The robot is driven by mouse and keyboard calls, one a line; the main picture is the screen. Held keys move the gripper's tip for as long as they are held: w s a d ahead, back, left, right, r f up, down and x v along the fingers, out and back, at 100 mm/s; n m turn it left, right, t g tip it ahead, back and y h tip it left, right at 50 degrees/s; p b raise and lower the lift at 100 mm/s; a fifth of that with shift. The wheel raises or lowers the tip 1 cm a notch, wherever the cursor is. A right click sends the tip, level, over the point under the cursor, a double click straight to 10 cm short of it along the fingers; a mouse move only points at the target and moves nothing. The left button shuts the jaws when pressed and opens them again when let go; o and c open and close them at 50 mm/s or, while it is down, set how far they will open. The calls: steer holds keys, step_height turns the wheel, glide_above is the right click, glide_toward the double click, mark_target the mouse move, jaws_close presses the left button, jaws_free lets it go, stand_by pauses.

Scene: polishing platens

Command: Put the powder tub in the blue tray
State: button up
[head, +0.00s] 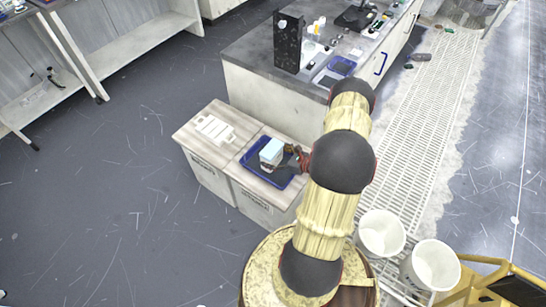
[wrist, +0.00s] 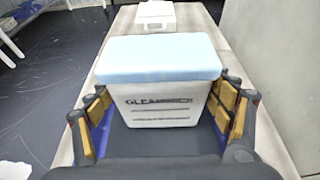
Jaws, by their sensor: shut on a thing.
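The powder tub (head: 271,152) is a white box with a pale blue lid and dark lettering on its front. It also shows upright in the middle of the wrist view (wrist: 160,92). My gripper (head: 294,158) is shut on the tub, with its yellow-padded fingers on both sides of it in the wrist view (wrist: 163,112). The blue tray (head: 253,172) lies on a low cabinet, and the tub is over its inside. I cannot tell whether the tub's base touches the tray floor.
A white flat item (head: 215,129) lies on the cabinet top (head: 190,128) left of the tray. A taller counter behind holds a black tower (head: 288,42), a smaller blue tray (head: 341,66) and several small items. Two white buckets (head: 381,233) stand at the lower right.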

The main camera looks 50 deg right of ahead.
steer(key=shift+r, duration=0.1)
steer(key=o, duration=2)
steer(key=p+v, duration=0.3)
steer(key=v, duration=0.9)
steer(key=shift+p, duration=0.35)
